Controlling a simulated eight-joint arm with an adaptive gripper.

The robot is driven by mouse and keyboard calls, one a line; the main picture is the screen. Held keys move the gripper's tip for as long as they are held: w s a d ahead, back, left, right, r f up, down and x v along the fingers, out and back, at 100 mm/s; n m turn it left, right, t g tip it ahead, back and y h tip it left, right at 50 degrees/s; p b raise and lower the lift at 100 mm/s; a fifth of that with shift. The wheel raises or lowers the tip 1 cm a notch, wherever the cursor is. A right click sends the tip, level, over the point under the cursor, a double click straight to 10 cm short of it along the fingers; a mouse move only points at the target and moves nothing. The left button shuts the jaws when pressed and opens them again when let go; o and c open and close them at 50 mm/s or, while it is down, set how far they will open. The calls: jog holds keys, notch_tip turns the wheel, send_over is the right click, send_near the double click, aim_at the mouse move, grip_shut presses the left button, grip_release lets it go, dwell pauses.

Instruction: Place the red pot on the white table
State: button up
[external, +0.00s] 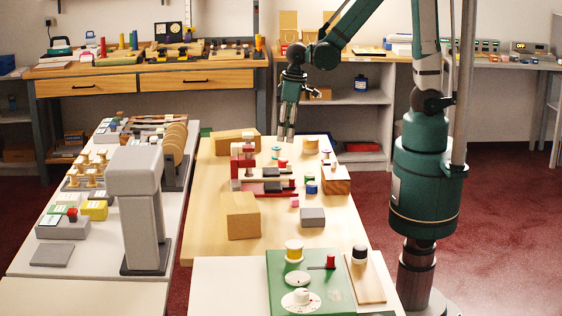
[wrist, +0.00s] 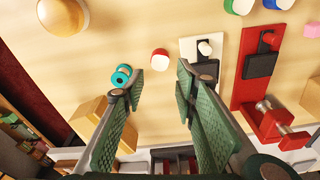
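A small round red pot with a whitish top (wrist: 160,57) stands on the wooden table (external: 215,180); it also shows in the external view (external: 283,163). My gripper (external: 287,138) hangs above the far part of that table, pointing down. In the wrist view my gripper (wrist: 160,74) is open and empty, its green fingers wide apart, with the red pot just beyond the gap between the tips. A white table (external: 22,262) runs along the left; another white top (external: 222,275) is at the front. I cannot tell which one the task means.
A teal ring-shaped piece (wrist: 122,76) is close to my left fingertip. White and red plates with black clamps (wrist: 262,62) lie to the right. Wooden blocks (external: 242,215) stand around, and a tall grey stand (external: 140,210) rises from the left white table. A green board (external: 335,290) occupies the front top.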

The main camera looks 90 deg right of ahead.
jog(key=shift+s+r, duration=0.15)
jog(key=shift+r, duration=1)
jog(key=shift+r, duration=0.1)
jog(key=s+a+r+n+t, duration=0.1)
jog(key=s+a+r+t, duration=0.1)
jog(key=s+r, duration=0.3)
jog(key=s+a+r+n+t, duration=0.1)
jog(key=s+a+r+t, duration=0.1)
jog(key=s+r, duration=0.4)
jog(key=shift+a+r+t, duration=0.35)
jog(key=shift+r+t, duration=0.55)
jog(key=shift+r, duration=1.95)
jog(key=shift+o, duration=0.3)
jog(key=o, duration=0.3)
